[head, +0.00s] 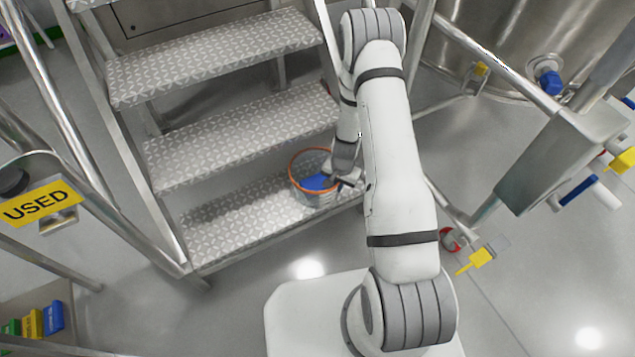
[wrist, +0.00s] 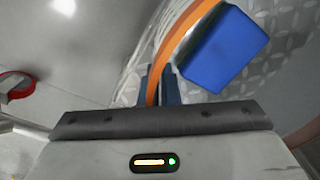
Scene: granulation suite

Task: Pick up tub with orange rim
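The tub with the orange rim (head: 291,170) is at the lowest metal step in the head view, near the step's right end. Its wall looks pale or see-through, and a blue block (head: 316,182) lies inside. In the wrist view the orange rim (wrist: 184,30) runs down between the two dark fingers of my gripper (wrist: 157,86), with the blue block (wrist: 217,50) just to the right. The fingers sit close on both sides of the rim and look shut on it. In the head view my gripper (head: 345,183) is at the tub's right side, partly hiding it.
The metal stairs (head: 215,137) rise behind the tub, with steel rails on both sides. A yellow USED sign (head: 41,204) hangs at left. A steel vessel (head: 500,45) stands at the back right. A red ring-shaped part (head: 450,239) is right of my arm. Open floor lies in front.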

